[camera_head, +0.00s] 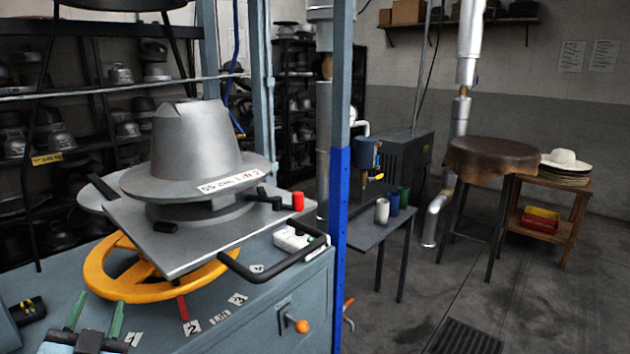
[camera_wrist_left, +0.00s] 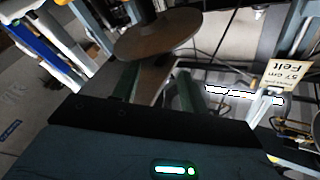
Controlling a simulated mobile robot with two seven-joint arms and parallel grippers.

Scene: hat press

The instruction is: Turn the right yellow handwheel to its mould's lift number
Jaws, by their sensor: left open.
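A yellow handwheel (camera_head: 125,282) lies flat on the blue-grey bench, partly hidden under a square metal plate. A grey hat-shaped mould (camera_head: 200,140) sits above the plate; its label (camera_head: 230,182) seems to read "55 cm Lift 2". A red pointer (camera_head: 183,307) shows below the wheel's rim, just above the number tile 2 (camera_head: 192,327). My left gripper (camera_head: 97,316) is open and empty in front of the wheel, its green fingers apart and close to the rim. They also show in the left wrist view (camera_wrist_left: 157,87). My right gripper is out of view.
Tiles 1 (camera_head: 133,338), 3 (camera_head: 238,299) and 4 (camera_head: 257,268) mark the bench top. A blue post (camera_head: 340,230) stands to the right. In the wrist view, a "57 cm Felt" tag (camera_wrist_left: 289,75) hangs upside down.

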